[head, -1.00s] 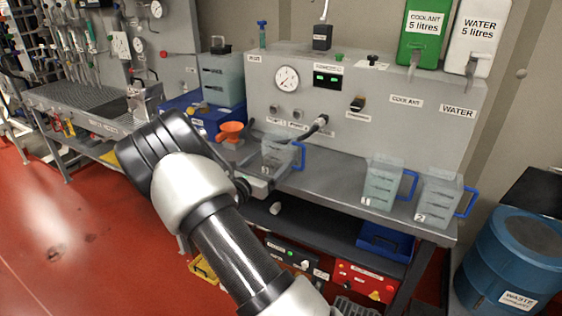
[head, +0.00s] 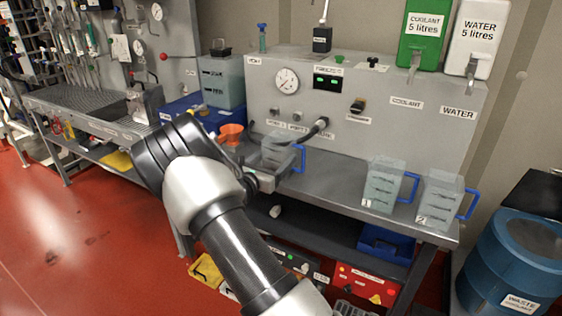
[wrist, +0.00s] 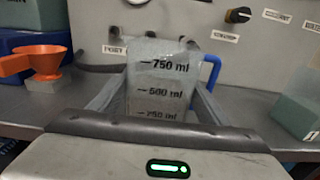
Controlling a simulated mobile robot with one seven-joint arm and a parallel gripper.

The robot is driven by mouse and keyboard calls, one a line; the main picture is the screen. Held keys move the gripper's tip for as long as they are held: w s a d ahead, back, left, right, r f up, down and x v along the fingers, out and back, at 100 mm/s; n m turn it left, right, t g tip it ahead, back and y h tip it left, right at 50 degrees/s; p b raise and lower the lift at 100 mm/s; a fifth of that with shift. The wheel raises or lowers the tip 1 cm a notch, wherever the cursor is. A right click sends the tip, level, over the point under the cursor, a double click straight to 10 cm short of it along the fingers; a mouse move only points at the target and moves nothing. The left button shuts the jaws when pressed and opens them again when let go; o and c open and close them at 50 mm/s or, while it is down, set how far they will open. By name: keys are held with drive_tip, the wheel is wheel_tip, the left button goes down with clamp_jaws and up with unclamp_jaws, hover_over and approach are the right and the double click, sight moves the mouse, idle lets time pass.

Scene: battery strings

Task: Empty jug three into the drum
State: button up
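A clear jug with a blue handle (wrist: 160,84) stands on the bench directly ahead of my gripper, with 750, 500 and 250 ml marks facing me. No number shows on it; the jugs marked 1 (head: 382,188) and 2 (head: 437,197) stand further right. In the head view, this jug (head: 279,150) is partly behind my gripper (head: 270,178). In the wrist view, my gripper (wrist: 161,92) is open, with one finger on each side of the jug. I cannot tell whether the fingers touch it. The blue waste coolant drum (head: 515,262) stands on the floor at far right.
An orange funnel (head: 231,133) stands left of the jug. A hose nozzle (head: 318,125) sticks out of the panel just above it. Coolant (head: 423,35) and water (head: 474,38) tanks sit on the panel top. The bench between the jug and jug 1 is clear.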

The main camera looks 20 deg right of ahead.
sight(273, 149)
drive_tip(key=shift+r+p, duration=1.3)
drive_tip(key=shift+r, duration=0.8)
